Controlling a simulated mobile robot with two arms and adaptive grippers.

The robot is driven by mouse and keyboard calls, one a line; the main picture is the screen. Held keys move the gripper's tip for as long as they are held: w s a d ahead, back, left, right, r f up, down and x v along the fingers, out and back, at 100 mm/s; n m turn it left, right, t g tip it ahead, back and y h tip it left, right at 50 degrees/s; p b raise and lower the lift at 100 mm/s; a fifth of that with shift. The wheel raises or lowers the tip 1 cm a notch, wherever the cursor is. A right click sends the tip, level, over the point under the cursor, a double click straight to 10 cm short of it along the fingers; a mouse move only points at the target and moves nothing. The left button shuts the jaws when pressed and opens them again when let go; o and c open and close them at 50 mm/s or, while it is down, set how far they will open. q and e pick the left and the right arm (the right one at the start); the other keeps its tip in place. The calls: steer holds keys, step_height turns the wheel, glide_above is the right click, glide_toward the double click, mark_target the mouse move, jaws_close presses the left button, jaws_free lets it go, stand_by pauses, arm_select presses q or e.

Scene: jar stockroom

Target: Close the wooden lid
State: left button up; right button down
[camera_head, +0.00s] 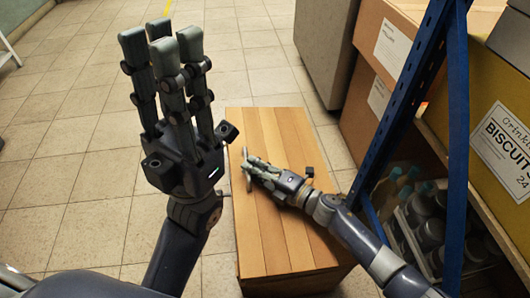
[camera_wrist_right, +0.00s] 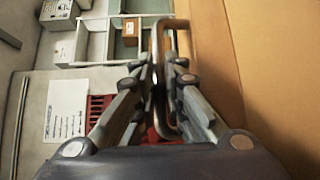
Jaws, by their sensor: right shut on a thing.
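The wooden lid (camera_head: 272,225) is a panel of light planks in the middle of the head view; it also fills the right of the right wrist view (camera_wrist_right: 245,60). A metal loop handle (camera_wrist_right: 183,45) runs along its edge. My right gripper (camera_head: 251,167) is at the lid's left edge, its fingers shut around the handle; the right wrist view shows the fingers (camera_wrist_right: 160,75) on both sides of it. How far the lid stands open is hard to tell. My left gripper (camera_head: 160,40) is raised left of the lid, open and empty, fingers pointing up.
A blue rack post (camera_head: 405,100) stands close to my right arm. Cardboard boxes (camera_head: 385,45) and a biscuit carton (camera_head: 480,130) are at right. A grey cabinet (camera_head: 322,45) stands behind. Tiled floor (camera_head: 75,160) is clear at left. The wrist view shows divided trays (camera_wrist_right: 90,45).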

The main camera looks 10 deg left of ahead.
mark_target(239, 169)
steer(key=f, duration=0.2)
steer(key=a+f+n+h, duration=0.1)
steer(key=shift+s, duration=0.25)
steer(key=shift+f, duration=0.3)
steer(key=c, duration=1.9)
jaws_free()
steer(key=shift+a, duration=0.1)
steer(key=v, duration=0.7)
steer(key=shift+s+d, duration=0.1)
steer(key=shift+d, duration=0.2)
